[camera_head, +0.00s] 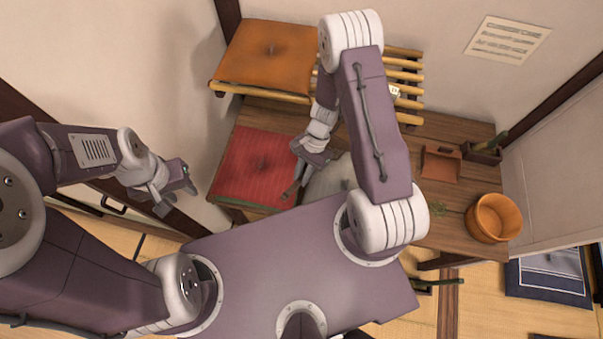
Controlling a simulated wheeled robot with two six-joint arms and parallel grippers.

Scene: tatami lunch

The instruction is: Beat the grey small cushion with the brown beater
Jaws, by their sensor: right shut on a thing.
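The grey small cushion (327,180) lies on the wooden table, to the right of a red cushion; my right arm covers much of it. My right gripper (298,175) is over the gap between the red and grey cushions, shut on a thin brown piece that seems to be the beater (291,190). Most of the beater is hidden, and I cannot tell whether it touches the grey cushion. My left gripper (177,198) is open and empty, left of the table and apart from the cushions.
The red cushion (250,165) is on the table's left end. An orange cushion (270,55) rests on a slatted rack (403,77) behind. A brown dustpan-like object (440,165), a dark box (483,153) and a wooden bucket (494,218) stand at right. A notice (508,39) is on the wall.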

